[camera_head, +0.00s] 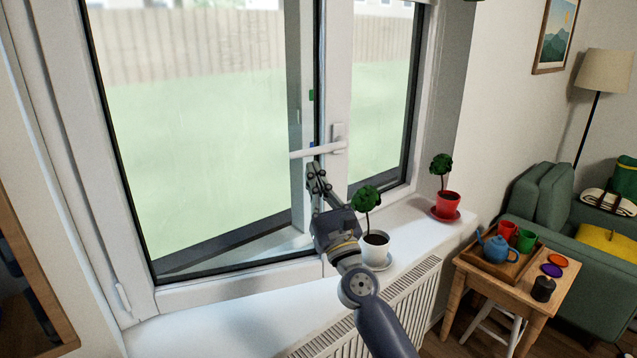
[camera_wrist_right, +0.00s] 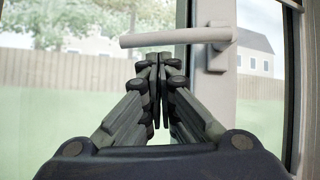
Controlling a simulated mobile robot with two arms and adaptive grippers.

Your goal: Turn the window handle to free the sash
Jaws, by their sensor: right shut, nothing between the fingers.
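The white window handle (camera_head: 320,151) sits on the frame between the two panes, and its lever lies horizontal, pointing left. It also shows in the right wrist view (camera_wrist_right: 178,37), above the fingertips. The left sash (camera_head: 220,272) appears to stand slightly ajar, with a gap beside the middle post. My right gripper (camera_head: 315,170) is shut and empty, just below the lever. Whether its fingertips touch the lever I cannot tell. My left gripper is not in view.
A white pot with a small tree (camera_head: 374,245) stands on the sill beside my right gripper. A red pot (camera_head: 447,205) is farther right. A radiator (camera_head: 390,310) is below the sill. A wooden table (camera_head: 500,285) holds a tray with a blue teapot (camera_head: 496,248). The left sill is clear.

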